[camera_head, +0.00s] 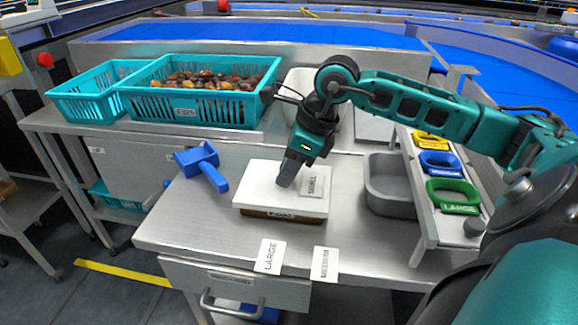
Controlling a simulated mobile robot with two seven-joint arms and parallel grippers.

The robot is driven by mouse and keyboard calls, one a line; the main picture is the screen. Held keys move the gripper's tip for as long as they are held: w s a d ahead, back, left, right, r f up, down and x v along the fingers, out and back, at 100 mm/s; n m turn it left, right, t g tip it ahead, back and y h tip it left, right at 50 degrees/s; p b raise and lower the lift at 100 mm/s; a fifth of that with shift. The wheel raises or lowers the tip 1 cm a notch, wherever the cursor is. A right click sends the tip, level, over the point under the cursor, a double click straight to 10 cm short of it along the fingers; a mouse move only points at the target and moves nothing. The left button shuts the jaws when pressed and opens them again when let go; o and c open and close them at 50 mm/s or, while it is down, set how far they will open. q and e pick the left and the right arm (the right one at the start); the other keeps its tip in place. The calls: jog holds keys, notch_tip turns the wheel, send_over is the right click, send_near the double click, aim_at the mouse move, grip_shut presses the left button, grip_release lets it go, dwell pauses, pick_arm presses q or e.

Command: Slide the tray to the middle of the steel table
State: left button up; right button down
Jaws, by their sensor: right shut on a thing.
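The tray (262,181) is a flat white-topped box with a brown lower side and a small label on its front. It lies on the steel table (190,230), near the middle of the worktop. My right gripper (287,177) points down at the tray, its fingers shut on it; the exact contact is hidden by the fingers. A card marked SMALL (313,187) lies on the tray, right of the fingers. My left gripper is not in view.
A blue tool (203,166) lies left of the tray. A grey tub (388,186) stands to the right, beside a rack with yellow, blue and green LARGE (454,208) pieces. LARGE (270,256) and another card (324,263) hang at the front edge. Teal crates (190,112) stand behind.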

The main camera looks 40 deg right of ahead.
jog(key=shift+s+a, duration=0.2)
dwell(0.5)
jog(key=c, duration=0.8)
grip_release()
jog(key=shift+o, duration=0.2)
jog(key=o, duration=0.3)
jog(key=shift+o, duration=0.2)
jog(key=shift+r, duration=0.1)
jog(key=shift+r+p, duration=2.8)
jog(key=shift+r, duration=1.1)
